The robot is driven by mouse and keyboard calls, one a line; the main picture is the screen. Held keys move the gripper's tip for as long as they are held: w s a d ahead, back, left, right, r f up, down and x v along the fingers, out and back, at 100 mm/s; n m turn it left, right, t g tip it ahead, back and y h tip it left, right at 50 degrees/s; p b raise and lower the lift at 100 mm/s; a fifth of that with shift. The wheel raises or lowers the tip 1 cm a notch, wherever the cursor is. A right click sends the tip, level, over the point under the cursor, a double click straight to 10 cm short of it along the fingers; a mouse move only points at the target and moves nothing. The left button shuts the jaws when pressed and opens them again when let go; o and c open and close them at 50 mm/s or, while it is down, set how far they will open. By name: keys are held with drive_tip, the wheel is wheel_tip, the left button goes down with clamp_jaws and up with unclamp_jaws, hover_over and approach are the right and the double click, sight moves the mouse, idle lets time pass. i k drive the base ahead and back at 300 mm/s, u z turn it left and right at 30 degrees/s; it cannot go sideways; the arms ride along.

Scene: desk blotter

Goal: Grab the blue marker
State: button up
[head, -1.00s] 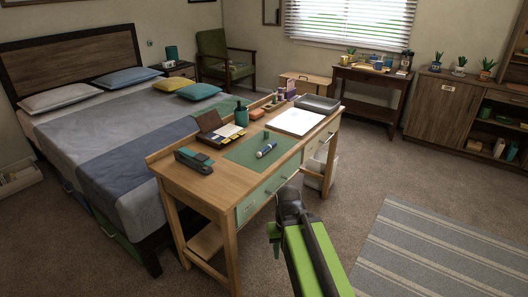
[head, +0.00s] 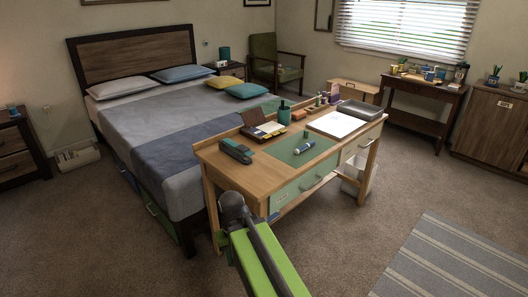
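The blue marker (head: 304,148) lies on its side on the green blotter (head: 285,153) on the wooden desk, near the front edge. It has a pale section along its barrel. My gripper (head: 233,204) is at the dark end of my green arm, low in the picture in front of the desk. It is left of the marker in the picture and apart from it. I cannot make out its fingers or anything held in them.
On the desk (head: 236,174) are a dark green stapler (head: 236,151), an organiser box (head: 263,131), a teal pen cup (head: 284,112), white paper (head: 337,124) and a small green item (head: 306,134). The bed (head: 150,125) stands close behind.

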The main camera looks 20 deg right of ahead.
sight(302, 147)
drive_tip(key=u, duration=1.1)
drive_tip(key=k, duration=0.2)
drive_tip(key=u, duration=2.55)
drive_tip(key=k, duration=2.5)
drive_tip(key=z, duration=1.35)
drive_tip(key=i, duration=1)
drive_tip(key=u, duration=0.05)
